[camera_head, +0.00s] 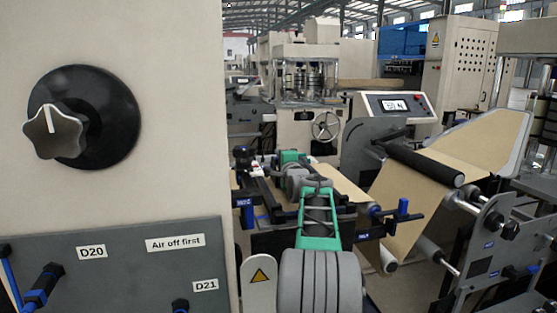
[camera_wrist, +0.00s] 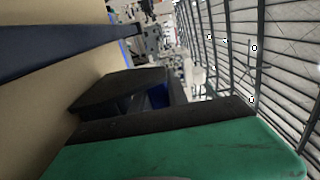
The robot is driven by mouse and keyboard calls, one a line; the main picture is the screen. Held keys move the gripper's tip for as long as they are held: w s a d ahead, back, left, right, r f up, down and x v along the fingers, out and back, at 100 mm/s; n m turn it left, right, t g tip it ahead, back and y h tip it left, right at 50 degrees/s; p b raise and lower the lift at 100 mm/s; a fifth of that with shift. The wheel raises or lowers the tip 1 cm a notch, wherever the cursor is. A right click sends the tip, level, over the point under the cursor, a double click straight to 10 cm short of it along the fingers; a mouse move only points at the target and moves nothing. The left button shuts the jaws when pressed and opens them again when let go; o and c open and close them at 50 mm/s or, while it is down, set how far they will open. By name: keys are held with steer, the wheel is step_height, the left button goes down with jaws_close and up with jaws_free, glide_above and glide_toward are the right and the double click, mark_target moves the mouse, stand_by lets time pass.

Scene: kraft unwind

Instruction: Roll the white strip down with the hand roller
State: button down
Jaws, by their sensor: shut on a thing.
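My gripper (camera_wrist: 150,94) shows in the wrist view as a green body with black parts, close beside a tan surface. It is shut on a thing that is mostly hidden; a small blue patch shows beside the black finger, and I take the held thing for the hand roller. In the head view my green and grey arm reaches forward over the machine bed, and its links hide the gripper's tips. A tan kraft web (camera_head: 415,205) runs over the rollers at the right. I cannot make out the white strip in either view.
A black roller (camera_head: 425,163) and a grey side plate (camera_head: 490,245) stand at the right. A dark blue bar (camera_wrist: 60,45) crosses close in the wrist view.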

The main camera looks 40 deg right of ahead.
steer(key=s+r, duration=0.1)
steer(key=s+a+r+p, duration=0.1)
steer(key=shift+s+r, duration=0.2)
steer(key=shift+r, duration=0.1)
steer(key=shift+w+d+r+p, duration=0.35)
steer(key=shift+w+r+p, duration=0.05)
steer(key=shift+w+p, duration=0.25)
steer(key=shift+s+a+r+p, duration=0.1)
steer(key=shift+r+p, duration=0.2)
steer(key=shift+r, duration=0.3)
steer(key=shift+s+a+r+p, duration=0.1)
steer(key=shift+r+p, duration=0.15)
steer(key=shift+r, duration=0.3)
steer(key=shift+w+r+p, duration=0.15)
steer(key=shift+r+p, duration=0.25)
steer(key=shift+r, duration=0.2)
